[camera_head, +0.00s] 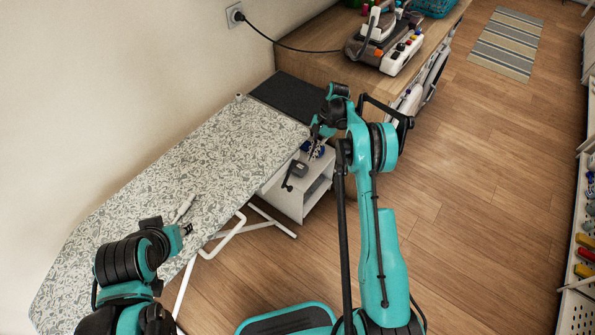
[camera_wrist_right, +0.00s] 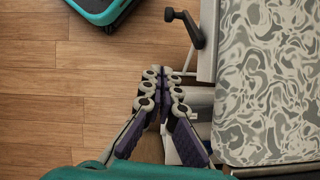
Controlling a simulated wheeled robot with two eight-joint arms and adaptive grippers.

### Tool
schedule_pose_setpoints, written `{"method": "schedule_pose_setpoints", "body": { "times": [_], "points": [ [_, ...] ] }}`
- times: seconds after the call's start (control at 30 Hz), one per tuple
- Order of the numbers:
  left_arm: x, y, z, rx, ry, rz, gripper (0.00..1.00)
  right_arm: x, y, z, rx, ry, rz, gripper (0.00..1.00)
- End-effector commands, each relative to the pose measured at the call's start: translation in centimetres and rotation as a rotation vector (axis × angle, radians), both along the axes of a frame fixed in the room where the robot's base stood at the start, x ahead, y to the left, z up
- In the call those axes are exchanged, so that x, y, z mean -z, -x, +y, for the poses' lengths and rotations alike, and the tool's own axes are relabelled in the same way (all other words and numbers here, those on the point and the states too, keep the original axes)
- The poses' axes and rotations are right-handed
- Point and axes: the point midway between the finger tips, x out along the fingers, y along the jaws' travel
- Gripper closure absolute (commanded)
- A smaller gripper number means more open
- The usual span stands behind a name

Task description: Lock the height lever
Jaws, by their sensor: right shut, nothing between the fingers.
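The height lever (camera_head: 287,185) is a small black crank-like handle beside the patterned ironing board (camera_head: 215,150), low at its right edge. It also shows in the right wrist view (camera_wrist_right: 190,26), hanging from a black block at the white frame. My right gripper (camera_head: 314,152) is just above and to the right of the lever in the head view. In the right wrist view its fingers (camera_wrist_right: 160,74) are together with nothing between them, apart from the lever. My left gripper (camera_head: 185,229) is over the near part of the board; its finger opening is unclear.
A white cabinet-like unit (camera_head: 317,184) stands under the board's right side. White tubular legs (camera_head: 225,236) reach the wooden floor. A wooden counter (camera_head: 330,62) carries an iron station (camera_head: 384,40). The floor to the right is free up to a pegboard rack (camera_head: 584,240).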

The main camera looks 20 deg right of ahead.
Motion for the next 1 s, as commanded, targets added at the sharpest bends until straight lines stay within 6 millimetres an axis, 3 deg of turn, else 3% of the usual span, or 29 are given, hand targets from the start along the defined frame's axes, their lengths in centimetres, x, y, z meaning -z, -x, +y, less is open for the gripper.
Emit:
{"method": "schedule_pose_setpoints", "body": {
  "times": [0.57, 1.0],
  "points": [
    [0.2, 0.0, 0.0, 0.0, 0.0, 0.0, 0.66, 1.4, 0.2, 0.2, 0.007, -0.003, 0.012, 1.0],
    [2.5, 0.0, 0.0, 0.0, 0.0, 0.0, 0.66, 9.2, 2.4, 3.5, 0.006, -0.003, 0.011, 1.0]
  ]
}}
